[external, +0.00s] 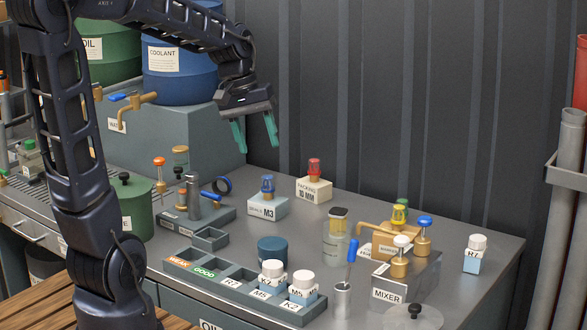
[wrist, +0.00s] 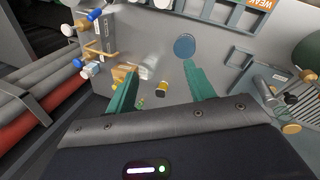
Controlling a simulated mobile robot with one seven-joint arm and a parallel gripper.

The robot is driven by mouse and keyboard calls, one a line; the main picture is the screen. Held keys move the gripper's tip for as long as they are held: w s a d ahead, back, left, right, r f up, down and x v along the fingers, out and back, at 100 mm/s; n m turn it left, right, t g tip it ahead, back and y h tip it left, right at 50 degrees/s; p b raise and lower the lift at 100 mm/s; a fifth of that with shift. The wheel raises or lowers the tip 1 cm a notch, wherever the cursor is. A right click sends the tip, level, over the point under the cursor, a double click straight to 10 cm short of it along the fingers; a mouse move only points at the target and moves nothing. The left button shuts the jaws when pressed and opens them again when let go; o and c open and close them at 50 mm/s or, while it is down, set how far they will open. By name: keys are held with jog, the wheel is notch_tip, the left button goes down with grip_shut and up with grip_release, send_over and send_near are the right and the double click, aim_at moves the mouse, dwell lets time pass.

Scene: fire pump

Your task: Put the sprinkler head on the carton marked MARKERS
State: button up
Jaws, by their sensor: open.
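My gripper (external: 256,148) is open and empty, high above the back of the bench; its two green fingers also show in the wrist view (wrist: 160,68). Small capped pieces, possibly sprinkler heads, stand on cartons: a red one (external: 314,168) on the 10 MM carton (external: 313,190), a blue one (external: 267,185) on the M3 carton (external: 267,208). That label is too small to read surely, and the carton is partly hidden by a brass spout.
A clear jar (external: 336,245) with a dark-and-yellow top stands left of the mixer block (external: 404,280). A teal cylinder (external: 272,250) and a sorting tray (external: 238,289) with white-capped bottles are in front. The bench is clear at the back right.

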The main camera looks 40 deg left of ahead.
jog(key=s+a+r+m+t+y, duration=0.1)
jog(key=s+a+m, duration=0.1)
jog(key=s, duration=0.5)
jog(key=s+a+r+m+t+y, duration=0.1)
jog(key=s+a+m+t+y, duration=0.1)
jog(key=s+a, duration=0.3)
jog(key=s, duration=0.2)
jog(key=shift+s+a+m+t, duration=0.25)
jog(key=shift+s+m+t, duration=0.05)
jog(key=shift+s, duration=0.05)
